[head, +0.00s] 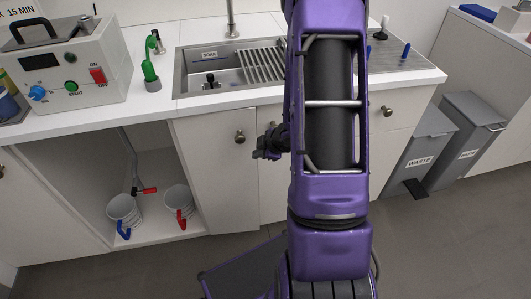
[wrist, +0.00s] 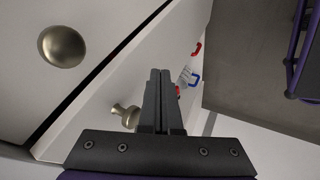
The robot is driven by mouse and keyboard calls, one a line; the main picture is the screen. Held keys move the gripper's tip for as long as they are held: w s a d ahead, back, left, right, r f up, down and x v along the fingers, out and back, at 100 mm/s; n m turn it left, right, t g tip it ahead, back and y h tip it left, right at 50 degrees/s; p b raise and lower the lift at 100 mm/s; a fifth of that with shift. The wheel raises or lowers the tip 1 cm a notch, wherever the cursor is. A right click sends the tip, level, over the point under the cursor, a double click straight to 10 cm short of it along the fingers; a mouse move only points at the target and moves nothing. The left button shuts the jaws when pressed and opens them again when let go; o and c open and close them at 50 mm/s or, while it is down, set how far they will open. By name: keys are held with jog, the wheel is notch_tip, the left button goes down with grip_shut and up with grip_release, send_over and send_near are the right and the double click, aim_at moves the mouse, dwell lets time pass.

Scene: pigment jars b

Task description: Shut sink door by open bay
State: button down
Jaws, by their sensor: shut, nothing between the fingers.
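The sink door by the open bay (head: 212,170) is a white panel under the sink with a round metal knob (head: 239,136) near its upper right. In the wrist view this door (wrist: 98,104) stands at an angle to the neighbouring white door (wrist: 25,85), with a dark gap between them, so it looks slightly ajar. Its knob (wrist: 125,116) shows side-on, left of my fingers. My gripper (head: 258,152) is shut and empty, in front of the doors and just right of that knob. It also shows in the wrist view (wrist: 160,72). I cannot tell whether it touches the door.
The open bay (head: 85,175) at left holds a mug with a blue handle (head: 123,213), one with a red handle (head: 179,205), and a pipe with a red lever. The counter with the sink (head: 215,75) is above. Grey waste bins (head: 420,150) stand at right. My arm hides the middle cabinet.

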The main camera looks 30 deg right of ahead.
aim_at(254, 140)
jog(key=shift+w+d+r, duration=0.1)
jog(key=shift+w+d, duration=0.15)
jog(key=shift+w, duration=0.35)
jog(key=shift+w+d+f, duration=0.1)
jog(key=shift+w+d, duration=0.15)
jog(key=shift+w, duration=0.35)
jog(key=shift+w+d+r, duration=0.1)
jog(key=shift+w+d, duration=0.15)
jog(key=shift+w, duration=0.35)
jog(key=shift+r+p, duration=0.15)
jog(key=shift+p, duration=0.3)
jog(key=shift+w+d+r+p, duration=0.1)
jog(key=shift+w+r+p, duration=0.1)
jog(key=shift+p, duration=0.3)
jog(key=p, duration=0.1)
jog(key=w+n+p, duration=0.1)
jog(key=shift+d+r+y+p, duration=0.15)
jog(key=shift+d+y+p, duration=0.15)
jog(key=shift+p, duration=0.1)
jog(key=shift+w+d+f+n+g+y+p, duration=0.15)
jog(key=shift+w+f+n+y+p, duration=0.25)
jog(key=shift+p, duration=0.55)
jog(key=shift+w+d+n+g+y+p, duration=0.15)
jog(key=shift+w+n+p, duration=0.15)
jog(key=shift+n+p, duration=0.45)
jog(key=shift+a, duration=0.15)
